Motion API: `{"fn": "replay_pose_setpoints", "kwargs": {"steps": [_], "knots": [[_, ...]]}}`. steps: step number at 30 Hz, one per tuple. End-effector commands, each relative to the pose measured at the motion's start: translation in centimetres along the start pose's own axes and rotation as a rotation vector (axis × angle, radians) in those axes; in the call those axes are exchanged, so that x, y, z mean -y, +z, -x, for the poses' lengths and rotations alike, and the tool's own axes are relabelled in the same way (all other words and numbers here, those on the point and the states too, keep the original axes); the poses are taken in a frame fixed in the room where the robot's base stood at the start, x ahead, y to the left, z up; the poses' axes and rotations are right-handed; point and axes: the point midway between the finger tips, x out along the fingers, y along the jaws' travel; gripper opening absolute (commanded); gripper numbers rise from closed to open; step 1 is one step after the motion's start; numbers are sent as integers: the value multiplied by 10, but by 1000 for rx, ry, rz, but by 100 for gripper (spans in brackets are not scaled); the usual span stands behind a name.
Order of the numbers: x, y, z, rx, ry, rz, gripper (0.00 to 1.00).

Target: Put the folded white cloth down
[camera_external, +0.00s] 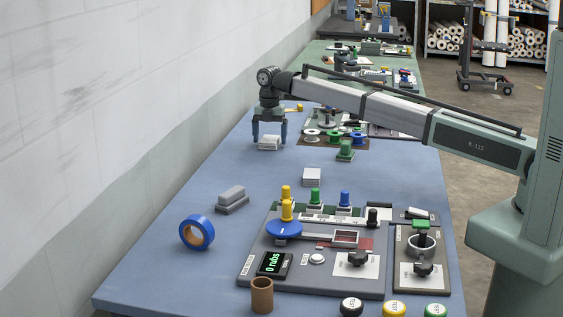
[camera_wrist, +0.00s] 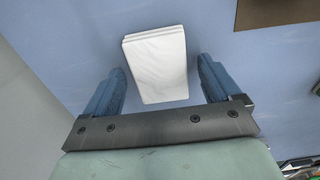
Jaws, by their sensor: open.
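The folded white cloth (camera_external: 269,143) lies flat on the blue table in the external view, near the wall side. In the wrist view the cloth (camera_wrist: 156,62) shows as a layered white block on the blue surface. My gripper (camera_external: 269,138) is right over the cloth, pointing down. Its two blue fingers (camera_wrist: 160,85) are open, one to each side of the cloth, with gaps between them and it. A second white folded stack (camera_external: 312,177) lies on the table nearer the camera.
Coloured spools on a brown mat (camera_external: 312,141) and a green block (camera_external: 345,151) stand to the right of my gripper. A grey block (camera_external: 231,197), blue tape roll (camera_external: 197,232) and control panel (camera_external: 313,262) are nearer. The table between is mostly clear.

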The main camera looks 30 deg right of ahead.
Motion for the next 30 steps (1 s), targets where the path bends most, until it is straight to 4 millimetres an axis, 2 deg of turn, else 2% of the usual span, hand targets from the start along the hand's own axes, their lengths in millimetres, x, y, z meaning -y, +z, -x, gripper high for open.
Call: {"fn": "replay_pose_setpoints", "kwargs": {"steps": [5,8,21,24,30], "knots": [[0,0,8,0,1,0,90],[-1,0,22,1,1,0,90],[-1,0,99,1,2,0,90],[-1,0,111,0,1,0,90],[0,0,122,0,0,0,90]]}}
